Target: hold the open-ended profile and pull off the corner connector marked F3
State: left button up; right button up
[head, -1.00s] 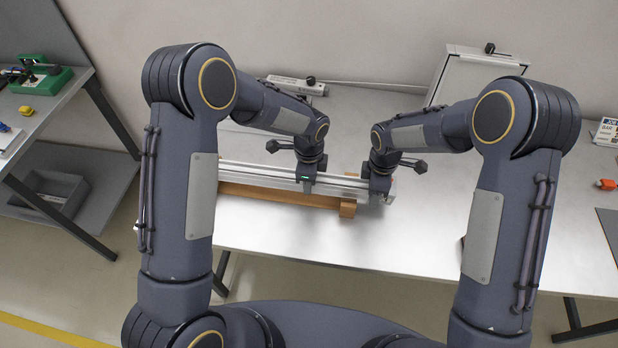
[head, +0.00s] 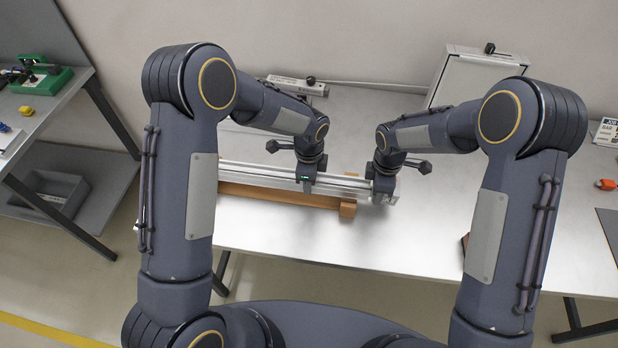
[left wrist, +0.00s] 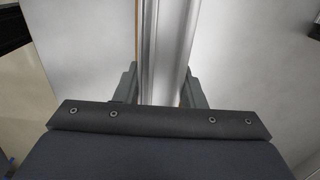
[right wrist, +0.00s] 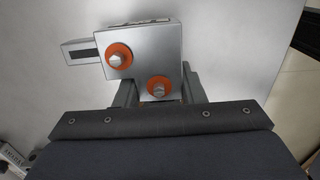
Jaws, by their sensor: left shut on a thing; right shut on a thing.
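The silver profile (head: 250,173) lies lengthwise in the head view, and its rails also show in the left wrist view (left wrist: 165,45). My left gripper (head: 306,184) is shut across it, short of its right end. My right gripper (head: 384,194) is shut on the corner connector (right wrist: 140,55) by that end. In the right wrist view the connector is a silver block with two orange-ringed bolts and a slotted tab (right wrist: 80,52) on its left. The F3 mark cannot be read. My right gripper hides the joint, so I cannot tell whether connector and profile are apart.
A wooden bar (head: 285,199) and wooden block (head: 348,209) lie under the profile. A white box (head: 475,75) and a silver bar with a black knob (head: 297,85) are at the table's back. The front right of the table is mostly clear.

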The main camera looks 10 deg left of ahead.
jog(key=shift+d, duration=3.2)
jog(key=shift+r, duration=2.05)
pick_arm(q)
jog(key=o, duration=1.2)
